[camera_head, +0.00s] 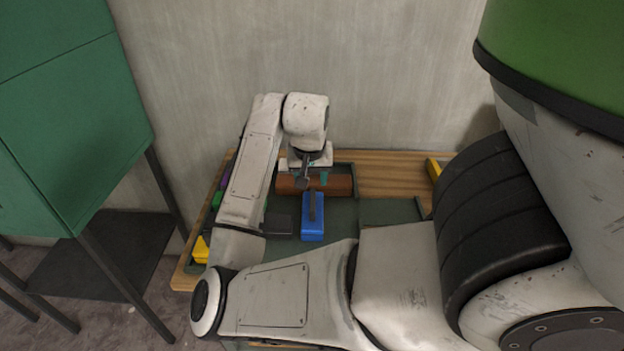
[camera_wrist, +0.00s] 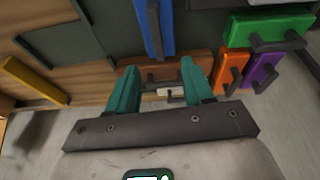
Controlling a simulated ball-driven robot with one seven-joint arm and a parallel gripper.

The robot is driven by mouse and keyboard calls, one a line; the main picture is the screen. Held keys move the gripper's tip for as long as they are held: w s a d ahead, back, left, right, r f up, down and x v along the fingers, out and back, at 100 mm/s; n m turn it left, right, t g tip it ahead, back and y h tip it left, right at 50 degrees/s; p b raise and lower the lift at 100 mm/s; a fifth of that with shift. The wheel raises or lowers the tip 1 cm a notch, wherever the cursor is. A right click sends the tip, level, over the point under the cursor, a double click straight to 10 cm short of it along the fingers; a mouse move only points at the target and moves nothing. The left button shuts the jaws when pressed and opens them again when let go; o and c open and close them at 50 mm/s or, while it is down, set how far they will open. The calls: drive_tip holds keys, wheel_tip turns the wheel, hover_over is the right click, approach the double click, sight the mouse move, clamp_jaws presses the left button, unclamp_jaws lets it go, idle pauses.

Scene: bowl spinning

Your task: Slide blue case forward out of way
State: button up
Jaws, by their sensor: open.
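The blue case (camera_head: 313,230) lies on the green mat in the middle of the table, with a dark handle on it. In the wrist view the blue case (camera_wrist: 153,30) shows beyond my fingertips, cut off by the top edge. My gripper (camera_head: 312,177) is over the brown case, just behind the blue case in the head view. In the wrist view my gripper (camera_wrist: 161,68) has its teal fingers spread apart. A dark handle of the brown case appears between them. Whether the fingers touch anything cannot be told.
The brown case (camera_head: 342,184) lies against the back of the green-matted area, by the wall. A black case (camera_head: 279,224) sits left of the blue one. Green (camera_wrist: 270,25), orange (camera_wrist: 231,66) and purple (camera_wrist: 260,72) cases stand nearby. The wooden table (camera_head: 385,170) has bare room at back right.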

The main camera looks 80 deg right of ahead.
sight(313, 200)
drive_tip(key=shift+s+a+f+m+y, duration=0.15)
drive_tip(key=shift+a+f+m+y, duration=0.15)
drive_tip(key=shift+y, duration=0.1)
drive_tip(key=shift+f, duration=0.2)
drive_tip(key=b+x, duration=0.7)
drive_tip(key=shift+f, duration=0.1)
drive_tip(key=shift+c, duration=0.2)
clamp_jaws()
idle(0.9)
